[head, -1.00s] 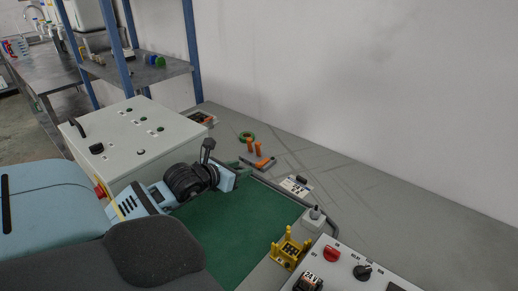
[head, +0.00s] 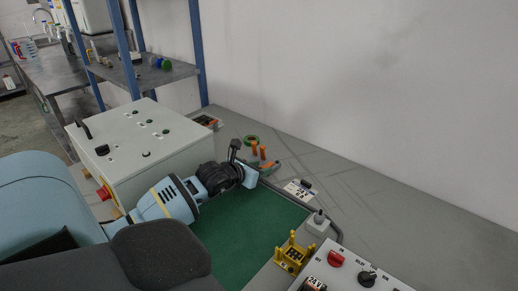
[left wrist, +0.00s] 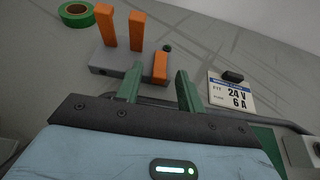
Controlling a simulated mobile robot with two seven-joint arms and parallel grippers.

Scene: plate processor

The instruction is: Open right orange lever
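Three orange levers stand on a grey block (left wrist: 104,66). In the left wrist view the left lever (left wrist: 105,25) and middle lever (left wrist: 137,30) stand upright. The right orange lever (left wrist: 160,67) looks much shorter, tipped over low at the block's right end. In the head view the upright levers (head: 254,148) show beyond my left gripper (head: 256,174), which partly covers the low one. In the left wrist view my left gripper (left wrist: 160,76) is open. Its green fingers lie either side of the right lever's image; I cannot tell whether they touch it. My right gripper is out of view.
A green tape roll (left wrist: 76,13) lies behind the block. A dark bent tube (head: 290,200) edges the green mat (head: 245,215). A yellow holder (head: 292,254) and a switch panel (head: 350,270) are nearer.

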